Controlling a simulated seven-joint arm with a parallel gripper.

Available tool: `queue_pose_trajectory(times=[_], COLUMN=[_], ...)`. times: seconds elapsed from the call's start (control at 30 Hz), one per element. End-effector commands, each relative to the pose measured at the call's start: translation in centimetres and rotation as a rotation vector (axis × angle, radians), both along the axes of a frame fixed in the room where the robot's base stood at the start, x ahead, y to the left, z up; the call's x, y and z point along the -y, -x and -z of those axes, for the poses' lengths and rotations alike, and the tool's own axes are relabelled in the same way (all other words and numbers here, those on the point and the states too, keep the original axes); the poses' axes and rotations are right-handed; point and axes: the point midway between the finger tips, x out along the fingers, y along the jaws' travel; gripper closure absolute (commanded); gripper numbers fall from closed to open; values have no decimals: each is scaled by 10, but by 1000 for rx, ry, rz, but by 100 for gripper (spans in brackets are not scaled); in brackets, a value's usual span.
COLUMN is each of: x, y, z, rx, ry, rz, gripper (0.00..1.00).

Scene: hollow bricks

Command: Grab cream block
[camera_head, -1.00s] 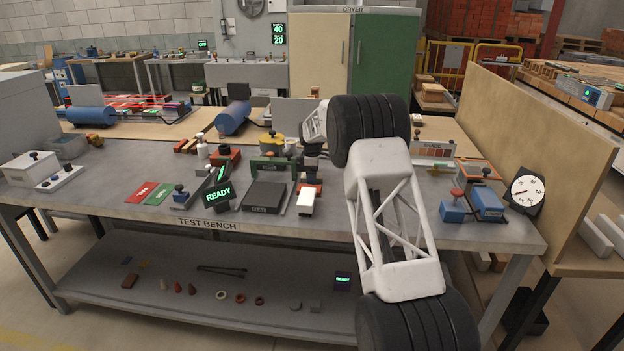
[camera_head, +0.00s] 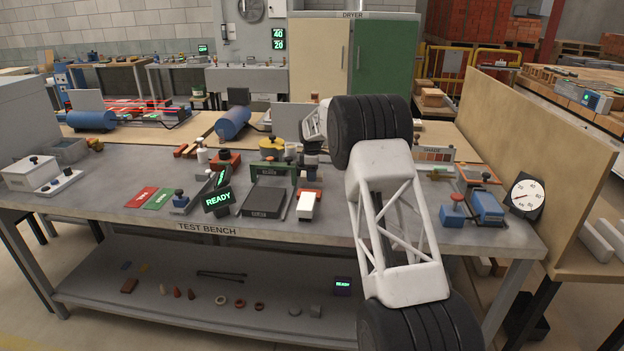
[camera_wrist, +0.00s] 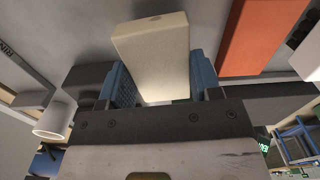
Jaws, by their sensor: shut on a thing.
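The cream block (camera_wrist: 155,55) is between the two blue fingers of my gripper (camera_wrist: 164,85) in the wrist view, with a finger on each side of it. My gripper is shut on it, and the block's far end sticks out beyond the fingertips. In the head view a pale block (camera_head: 306,206) shows on the test bench just in front of my gripper (camera_head: 311,172). The fingertips are too small and dark there to show their hold.
An orange brick (camera_wrist: 248,38) lies close to the right of the block in the wrist view. A white cup (camera_wrist: 53,122) shows at left. On the bench (camera_head: 330,228), a dark scale-like plate (camera_head: 264,202) and a READY display (camera_head: 217,198) stand to the left.

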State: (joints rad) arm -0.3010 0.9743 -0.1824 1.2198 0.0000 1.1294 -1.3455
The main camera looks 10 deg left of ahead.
Motion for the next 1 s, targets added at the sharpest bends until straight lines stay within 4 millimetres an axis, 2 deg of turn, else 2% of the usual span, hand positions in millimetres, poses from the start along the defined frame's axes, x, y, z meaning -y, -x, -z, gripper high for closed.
queue_pose_trajectory(times=[0.6,0.8,1.0], x=[0,0,0], y=[0,0,0], z=[-118,-142,-153], rx=[1,0,1], ry=[0,0,0], rz=[0,0,0], gripper=[71,71,71])
